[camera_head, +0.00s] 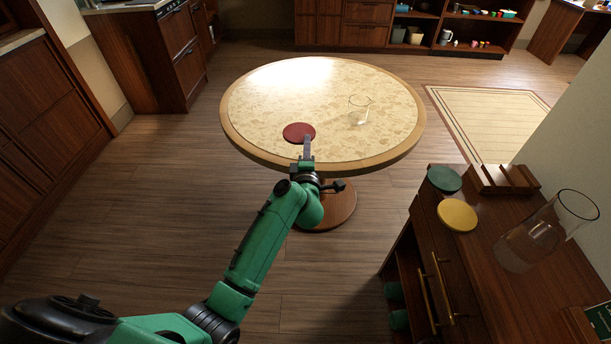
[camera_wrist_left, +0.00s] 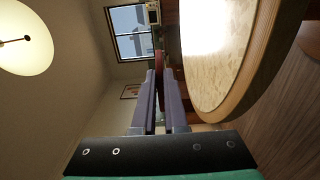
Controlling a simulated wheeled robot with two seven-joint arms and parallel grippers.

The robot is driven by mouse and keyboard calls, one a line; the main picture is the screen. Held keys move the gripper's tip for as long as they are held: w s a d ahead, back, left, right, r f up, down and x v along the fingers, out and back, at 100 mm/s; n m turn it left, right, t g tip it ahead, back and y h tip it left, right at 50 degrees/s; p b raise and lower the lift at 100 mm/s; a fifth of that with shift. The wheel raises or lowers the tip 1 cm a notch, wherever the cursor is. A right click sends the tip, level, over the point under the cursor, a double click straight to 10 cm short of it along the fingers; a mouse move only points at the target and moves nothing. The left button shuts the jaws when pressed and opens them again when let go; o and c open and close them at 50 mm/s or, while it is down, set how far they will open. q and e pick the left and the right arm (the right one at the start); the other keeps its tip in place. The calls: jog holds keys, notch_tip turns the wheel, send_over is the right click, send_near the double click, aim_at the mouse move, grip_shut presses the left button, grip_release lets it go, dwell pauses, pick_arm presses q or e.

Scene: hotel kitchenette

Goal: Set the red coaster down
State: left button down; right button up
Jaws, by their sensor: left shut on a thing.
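The red coaster (camera_head: 298,132) is a thin round disc over the near part of the round table (camera_head: 243,120). My left gripper (camera_head: 307,147) is shut on the coaster's near edge. In the left wrist view the fingers (camera_wrist_left: 160,88) point away from the camera, with the coaster (camera_wrist_left: 160,66) seen nearly edge-on at their tips. The tabletop (camera_wrist_left: 215,60) shows beside it in that turned view, and a gap appears between coaster and tabletop. My right gripper is not in view.
The table's left and back are clear.

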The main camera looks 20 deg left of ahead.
pick_arm(q)
notch_tip(320, 180, down, 14)
jog(key=b, duration=0.6)
jog(key=shift+w+a+r+b, duration=0.2)
jog(key=shift+w+b, duration=0.1)
jog(key=shift+b, duration=0.1)
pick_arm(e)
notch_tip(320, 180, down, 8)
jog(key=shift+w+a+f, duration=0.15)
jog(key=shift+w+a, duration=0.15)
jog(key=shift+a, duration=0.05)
pick_arm(q)
jog(key=c, duration=1)
grip_release()
jog(key=shift+o, duration=0.2)
jog(key=shift+r, duration=0.15)
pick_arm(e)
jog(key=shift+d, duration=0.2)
pick_arm(q)
jog(key=p+v, duration=0.1)
jog(key=v, duration=1.1)
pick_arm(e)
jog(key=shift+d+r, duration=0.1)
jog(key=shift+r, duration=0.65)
